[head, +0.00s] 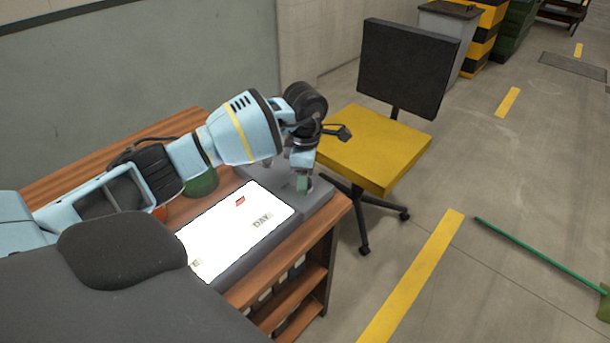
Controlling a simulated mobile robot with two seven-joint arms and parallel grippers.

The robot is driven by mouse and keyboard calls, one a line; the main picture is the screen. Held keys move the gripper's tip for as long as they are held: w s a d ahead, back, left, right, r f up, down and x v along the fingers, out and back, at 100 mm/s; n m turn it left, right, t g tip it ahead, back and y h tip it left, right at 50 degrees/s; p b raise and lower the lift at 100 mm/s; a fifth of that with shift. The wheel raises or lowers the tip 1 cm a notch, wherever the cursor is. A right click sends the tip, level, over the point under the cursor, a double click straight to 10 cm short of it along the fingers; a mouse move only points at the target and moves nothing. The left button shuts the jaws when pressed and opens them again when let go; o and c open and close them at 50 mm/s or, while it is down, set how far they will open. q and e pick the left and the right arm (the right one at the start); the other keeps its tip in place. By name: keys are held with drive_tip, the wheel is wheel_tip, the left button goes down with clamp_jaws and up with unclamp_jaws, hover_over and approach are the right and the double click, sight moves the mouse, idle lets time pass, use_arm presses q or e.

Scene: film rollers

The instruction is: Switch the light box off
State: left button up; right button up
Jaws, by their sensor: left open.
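The light box (232,238) lies on the wooden desk, its top panel bright white with a small red mark and dark letters, including "DAY". Its grey body (313,203) shows at the right end and along the front edge. My left gripper (303,184) points down over the grey right end of the box, close to its surface. It is open and holds nothing that I can see. The switch cannot be made out; the gripper may hide it. My right gripper is out of view.
The wooden desk (60,182) stands against a grey wall, with shelves below its front. A green round container (203,184) sits behind the box, under my left arm. A yellow-seated chair (375,145) is beside the desk's right end. A green pole (535,252) lies on open floor.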

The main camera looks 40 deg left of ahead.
use_arm(q)
drive_tip(key=c, duration=1)
